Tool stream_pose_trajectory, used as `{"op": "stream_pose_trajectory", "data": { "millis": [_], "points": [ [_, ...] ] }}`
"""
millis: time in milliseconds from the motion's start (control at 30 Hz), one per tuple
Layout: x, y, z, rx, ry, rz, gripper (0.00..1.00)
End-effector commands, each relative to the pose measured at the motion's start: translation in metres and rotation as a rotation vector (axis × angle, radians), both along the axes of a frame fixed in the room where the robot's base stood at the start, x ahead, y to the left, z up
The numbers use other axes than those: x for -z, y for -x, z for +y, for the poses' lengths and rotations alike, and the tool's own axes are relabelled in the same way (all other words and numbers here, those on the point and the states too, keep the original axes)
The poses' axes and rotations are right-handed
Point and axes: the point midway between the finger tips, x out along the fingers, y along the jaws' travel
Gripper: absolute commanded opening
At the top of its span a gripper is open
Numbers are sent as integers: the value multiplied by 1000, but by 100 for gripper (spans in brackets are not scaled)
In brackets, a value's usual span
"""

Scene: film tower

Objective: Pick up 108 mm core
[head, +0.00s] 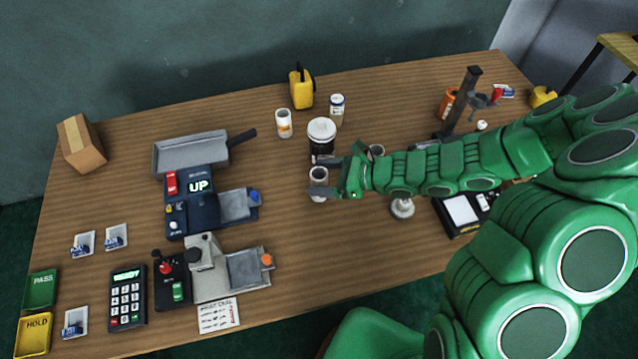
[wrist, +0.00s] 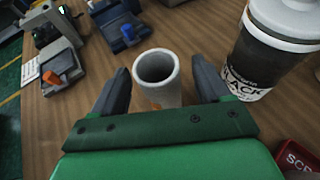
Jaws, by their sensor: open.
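A short, pale hollow tube, seemingly the core (head: 318,185), stands upright on the wooden table near the middle. It also shows in the wrist view (wrist: 158,90), with its open top facing me. I cannot read a size on it. My gripper (head: 319,176) is open, with one dark finger on each side of the tube. In the wrist view my gripper (wrist: 161,78) shows a gap between each finger and the tube.
A white-lidded black container (head: 321,140) stands close beside the tube; it also shows in the wrist view (wrist: 270,50). Blue and grey devices (head: 190,205) fill the left. Table front of the tube is clear.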

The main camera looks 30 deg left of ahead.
Motion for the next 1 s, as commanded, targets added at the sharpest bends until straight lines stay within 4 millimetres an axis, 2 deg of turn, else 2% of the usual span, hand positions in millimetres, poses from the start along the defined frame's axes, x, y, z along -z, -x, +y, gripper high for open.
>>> {"op": "stream_pose_trajectory", "data": {
  "millis": [300,667,1000],
  "points": [
    [10,7,22,0,2,2,76],
    [11,8,24,-1,2,1,75],
    [11,8,24,0,1,1,23]
  ]
}}
